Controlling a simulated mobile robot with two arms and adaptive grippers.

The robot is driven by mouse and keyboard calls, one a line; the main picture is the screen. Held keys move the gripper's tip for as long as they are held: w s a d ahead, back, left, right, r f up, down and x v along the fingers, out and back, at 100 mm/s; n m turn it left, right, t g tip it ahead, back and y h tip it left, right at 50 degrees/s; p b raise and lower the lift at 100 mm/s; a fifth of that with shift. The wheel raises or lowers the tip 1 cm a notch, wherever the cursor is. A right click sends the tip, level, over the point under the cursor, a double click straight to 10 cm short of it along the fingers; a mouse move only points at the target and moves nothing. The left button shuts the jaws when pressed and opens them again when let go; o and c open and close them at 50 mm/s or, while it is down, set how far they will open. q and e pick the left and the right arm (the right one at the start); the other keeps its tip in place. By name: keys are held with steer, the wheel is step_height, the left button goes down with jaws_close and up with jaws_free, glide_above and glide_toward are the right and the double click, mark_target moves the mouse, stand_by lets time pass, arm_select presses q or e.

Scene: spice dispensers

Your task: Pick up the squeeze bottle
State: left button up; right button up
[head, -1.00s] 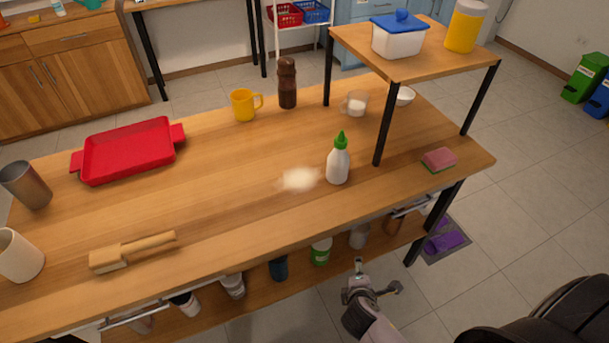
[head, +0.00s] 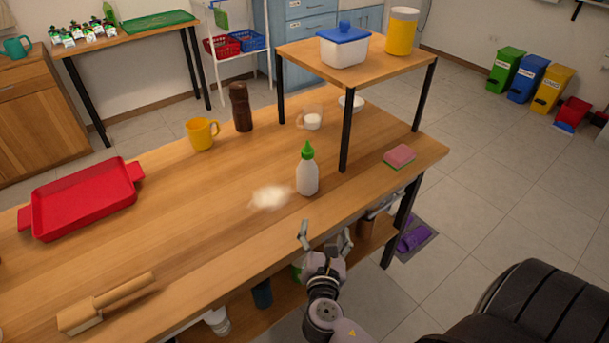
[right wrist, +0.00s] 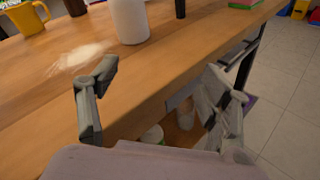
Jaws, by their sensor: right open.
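The squeeze bottle (head: 307,174) is white with a green pointed cap. It stands upright on the wooden table (head: 190,210). My right gripper (head: 324,238) is open and empty at the table's front edge, in front of the bottle and apart from it. In the right wrist view, the bottle's white lower body (right wrist: 130,20) shows beyond the gripper (right wrist: 165,90), with its top cut off. My left gripper is not in view.
A white powder patch (head: 270,196) lies left of the bottle. A raised shelf (head: 300,68) with black legs stands behind and right. A sponge (head: 399,157), yellow mug (head: 201,133), brown grinder (head: 240,107), red tray (head: 82,200) and wooden mallet (head: 105,304) are on the table.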

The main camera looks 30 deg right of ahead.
mark_target(310, 182)
steer(key=n, duration=0.1)
steer(key=w+a+r+n+t, duration=0.1)
steer(key=n, duration=0.1)
steer(key=w+a+r+n+t, duration=0.1)
steer(key=shift+a+r+n, duration=0.1)
steer(key=shift+r+n, duration=0.15)
steer(key=shift+n, duration=0.15)
steer(key=shift+w+r, duration=0.15)
steer(key=shift+w, duration=0.2)
steer(key=p+x, duration=0.1)
steer(key=x, duration=1)
steer(key=shift+w+d, duration=0.15)
steer(key=shift+d, duration=0.05)
steer(key=shift+a+x, duration=0.2)
steer(key=shift+x, duration=2.5)
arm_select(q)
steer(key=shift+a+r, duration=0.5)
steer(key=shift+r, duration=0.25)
arm_select(e)
steer(key=shift+a, duration=0.1)
steer(key=shift+c, duration=0.3)
steer(key=c, duration=1.3)
steer(key=shift+w, duration=0.1)
steer(key=shift+c, duration=0.5)
arm_select(q)
steer(key=shift+p, duration=0.3)
arm_select(e)
steer(key=shift+r, duration=0.15)
